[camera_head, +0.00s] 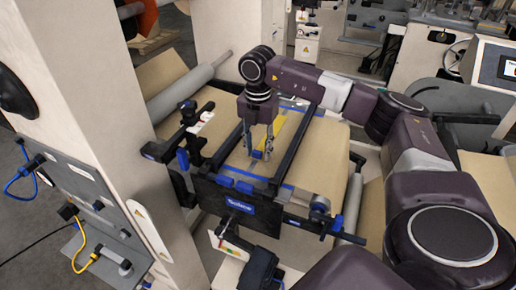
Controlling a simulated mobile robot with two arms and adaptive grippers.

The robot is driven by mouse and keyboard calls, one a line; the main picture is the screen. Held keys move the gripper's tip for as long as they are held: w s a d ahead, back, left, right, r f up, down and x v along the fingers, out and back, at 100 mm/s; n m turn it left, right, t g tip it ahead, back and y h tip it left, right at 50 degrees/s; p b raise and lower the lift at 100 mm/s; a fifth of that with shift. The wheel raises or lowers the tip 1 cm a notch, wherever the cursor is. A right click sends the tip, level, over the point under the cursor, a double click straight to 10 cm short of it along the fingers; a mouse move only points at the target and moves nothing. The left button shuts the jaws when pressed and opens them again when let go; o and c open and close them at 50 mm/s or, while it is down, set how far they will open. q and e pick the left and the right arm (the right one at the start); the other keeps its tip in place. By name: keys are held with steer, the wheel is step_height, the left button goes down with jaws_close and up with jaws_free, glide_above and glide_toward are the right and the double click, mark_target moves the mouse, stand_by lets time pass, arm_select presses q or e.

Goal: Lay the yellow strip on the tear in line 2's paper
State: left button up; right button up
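My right gripper (259,155) points down over the brown paper (322,163) inside the dark frame of the machine. Its two fingers look apart, with the tips at or just above the paper. A small blue patch shows between the tips; I cannot tell what it belongs to. The yellow strip (284,133) lies slantwise along the paper just right of the fingers, and looks flat. The gripper hides part of the area to its left. I cannot make out the tear. My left gripper does not show.
Dark rails of the splice frame (295,145) flank the paper, with a blue-labelled front plate (237,204). A light machine column (90,110) stands at left. A grey roller (188,88) lies behind it. A control screen (508,68) is at far right.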

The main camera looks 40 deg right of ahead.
steer(key=shift+o, duration=0.4)
step_height(320, 180, up, 12)
stand_by(0.4)
steer(key=shift+f, duration=0.1)
